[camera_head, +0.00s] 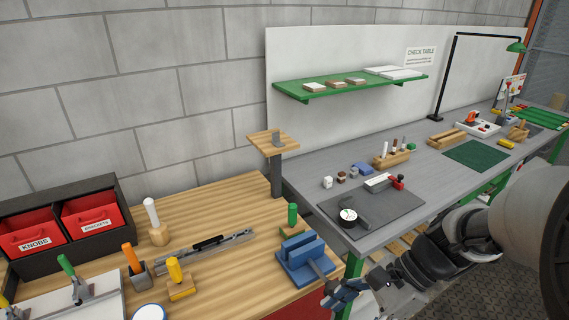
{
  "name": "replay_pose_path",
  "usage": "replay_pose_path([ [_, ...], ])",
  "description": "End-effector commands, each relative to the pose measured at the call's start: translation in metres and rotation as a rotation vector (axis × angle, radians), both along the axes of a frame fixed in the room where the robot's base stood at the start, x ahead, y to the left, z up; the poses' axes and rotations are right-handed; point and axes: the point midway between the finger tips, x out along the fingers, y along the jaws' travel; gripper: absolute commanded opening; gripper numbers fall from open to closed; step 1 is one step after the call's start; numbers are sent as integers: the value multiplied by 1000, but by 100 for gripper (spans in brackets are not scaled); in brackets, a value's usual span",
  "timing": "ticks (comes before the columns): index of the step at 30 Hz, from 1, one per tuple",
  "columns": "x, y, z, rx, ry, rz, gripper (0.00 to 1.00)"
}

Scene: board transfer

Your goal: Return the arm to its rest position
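My gripper (343,292) shows at the bottom centre-right, at the end of my grey and black arm, which reaches in from the right edge. It is in front of the wooden bench's front right corner, near the blue vise-like block. It is small and dark with bluish parts, and I cannot tell whether its fingers are apart or closed. I see nothing clearly held in it.
The wooden bench (215,215) carries a blue vise-like block (303,258), a metal rail (205,250), upright-handled tools and red bins (92,217). The grey table (430,185) holds a dark mat (385,212) with a round gauge (348,217). Floor (470,290) shows at lower right.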

Motion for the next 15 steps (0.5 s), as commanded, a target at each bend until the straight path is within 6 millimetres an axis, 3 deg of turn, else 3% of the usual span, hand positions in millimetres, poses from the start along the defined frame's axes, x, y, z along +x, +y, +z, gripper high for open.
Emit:
replay_pose_path([
  [6,-40,-3,32,-265,-367,467,68],
  [15,-70,-22,68,-612,-776,1055,68],
])
